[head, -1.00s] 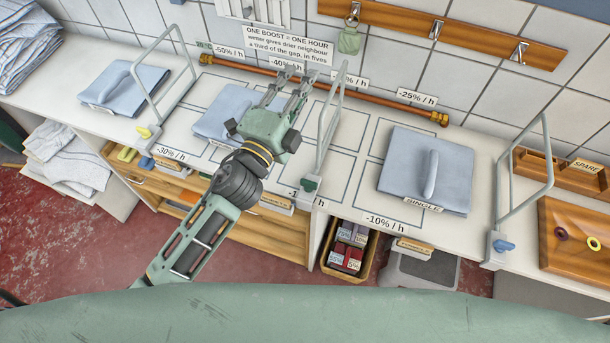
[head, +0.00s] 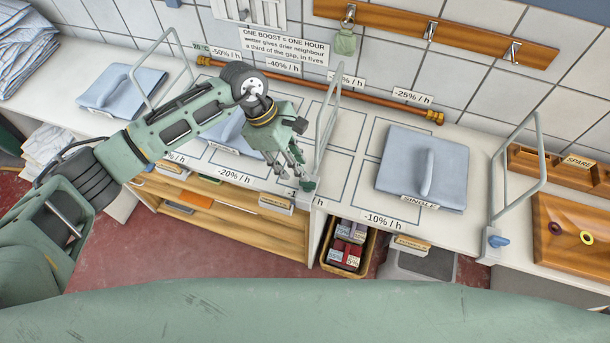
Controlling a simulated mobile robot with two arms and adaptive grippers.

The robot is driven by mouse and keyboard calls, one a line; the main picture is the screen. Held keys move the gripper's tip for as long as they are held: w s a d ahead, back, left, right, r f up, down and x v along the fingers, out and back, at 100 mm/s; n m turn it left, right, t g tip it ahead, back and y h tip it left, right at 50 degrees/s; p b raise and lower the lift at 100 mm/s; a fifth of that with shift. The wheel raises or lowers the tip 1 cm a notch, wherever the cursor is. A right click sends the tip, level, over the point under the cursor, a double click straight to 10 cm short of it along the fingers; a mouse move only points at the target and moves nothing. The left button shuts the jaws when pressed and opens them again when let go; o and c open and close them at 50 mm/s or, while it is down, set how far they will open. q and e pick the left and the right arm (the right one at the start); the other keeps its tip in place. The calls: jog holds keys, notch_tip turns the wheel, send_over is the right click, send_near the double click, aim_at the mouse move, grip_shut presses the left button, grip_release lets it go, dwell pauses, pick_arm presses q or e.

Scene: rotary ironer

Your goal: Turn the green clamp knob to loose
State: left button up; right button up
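The green clamp knob (head: 308,184) sits at the foot of the middle wire frame (head: 330,115), at the front edge of the white worktop. My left gripper (head: 297,174) points down just left of the knob, with its fingertips close to it. Its fingers look apart with nothing between them. Whether a fingertip touches the knob I cannot tell. The gripper partly crowds the view of the knob. My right gripper is out of view.
Wire frames also stand at left and at right, the right one with a blue knob (head: 499,241). A folded blue cloth (head: 400,165) lies right of the middle frame. A copper pipe (head: 375,101) runs along the wall. A basket (head: 347,248) stands below the worktop.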

aim_at(308, 185)
pick_arm(q)
jog(key=p+x, duration=0.2)
jog(key=x, duration=0.3)
jog(key=shift+d, duration=0.15)
jog(key=shift+s+d+f, duration=0.15)
jog(key=shift+d+f, duration=0.1)
jog(key=shift+f, duration=0.4)
grip_shut()
